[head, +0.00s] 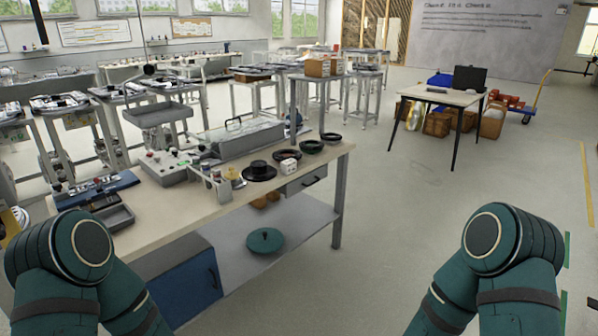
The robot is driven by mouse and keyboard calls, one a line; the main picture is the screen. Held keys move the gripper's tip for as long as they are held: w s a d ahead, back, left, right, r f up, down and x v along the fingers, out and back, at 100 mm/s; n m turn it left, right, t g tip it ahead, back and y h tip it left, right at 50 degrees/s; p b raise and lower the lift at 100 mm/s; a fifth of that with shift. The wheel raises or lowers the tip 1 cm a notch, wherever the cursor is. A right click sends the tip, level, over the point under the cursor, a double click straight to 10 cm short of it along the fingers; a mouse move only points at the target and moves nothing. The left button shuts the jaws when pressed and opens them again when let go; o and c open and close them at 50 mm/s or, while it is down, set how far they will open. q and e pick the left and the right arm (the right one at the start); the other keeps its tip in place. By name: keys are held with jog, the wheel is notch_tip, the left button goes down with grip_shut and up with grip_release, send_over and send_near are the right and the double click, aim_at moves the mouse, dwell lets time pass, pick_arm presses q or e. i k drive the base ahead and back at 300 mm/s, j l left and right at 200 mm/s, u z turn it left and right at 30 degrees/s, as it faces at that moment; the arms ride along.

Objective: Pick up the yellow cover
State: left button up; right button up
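A small yellow round thing (234,174), likely the yellow cover, sits on the wooden top of the workbench (187,205) in front of me. It is beside a black round part (259,172) and behind a small rack (214,187). It is too small to make out its exact shape. My two teal arms show at the lower left and lower right, bent, well apart from the yellow thing. Neither gripper is in the picture.
On the bench are a grey case (238,140), a white cube (289,166), dark bowls (312,147) and a blue tray (97,190). A green disc (265,240) lies on the lower shelf. The floor to the right is open up to a table (441,97).

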aim_at(232, 174)
jog(key=i+u, duration=0.25)
jog(key=i, duration=0.25)
jog(key=i+l+u, duration=0.25)
jog(key=i, duration=0.25)
jog(key=i+l+u, duration=0.25)
jog(key=i, duration=0.25)
jog(key=i+l+u, duration=0.25)
jog(key=i, duration=0.2)
